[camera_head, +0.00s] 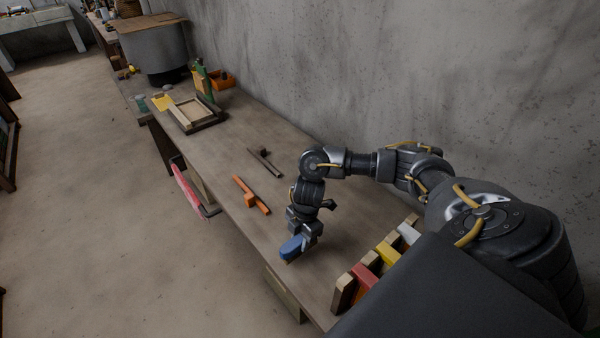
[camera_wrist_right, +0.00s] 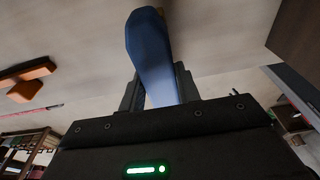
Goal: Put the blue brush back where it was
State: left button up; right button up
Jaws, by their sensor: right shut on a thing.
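The blue brush (camera_head: 291,248) is in my right gripper (camera_head: 301,238), which points down over the worktable near its front edge. In the right wrist view the blue brush (camera_wrist_right: 150,52) sits between the two fingers of the right gripper (camera_wrist_right: 158,90), which is shut on it. I cannot tell how high the brush is above the tabletop. A wooden rack (camera_head: 343,292) to the right holds a red piece (camera_head: 364,276), a yellow piece (camera_head: 388,253) and a whitish piece (camera_head: 408,234). My arm hides part of the rack. My left gripper is not in view.
An orange T-shaped tool (camera_head: 250,196) and a dark bar (camera_head: 264,162) lie on the worktable (camera_head: 225,155). A wooden frame (camera_head: 192,115), a green upright (camera_head: 205,82) and an orange bin (camera_head: 222,80) stand at its far end. A concrete wall (camera_head: 330,60) runs along the back.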

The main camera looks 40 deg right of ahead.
aim_at(300, 244)
jog(key=shift+w+d+f, duration=0.1)
jog(key=shift+f, duration=0.15)
notch_tip(300, 244, down, 3)
jog(key=shift+w+f, duration=0.1)
jog(key=shift+f, duration=0.2)
jog(key=o, duration=0.9)
jog(key=shift+o, duration=0.2)
jog(key=shift+r, duration=0.1)
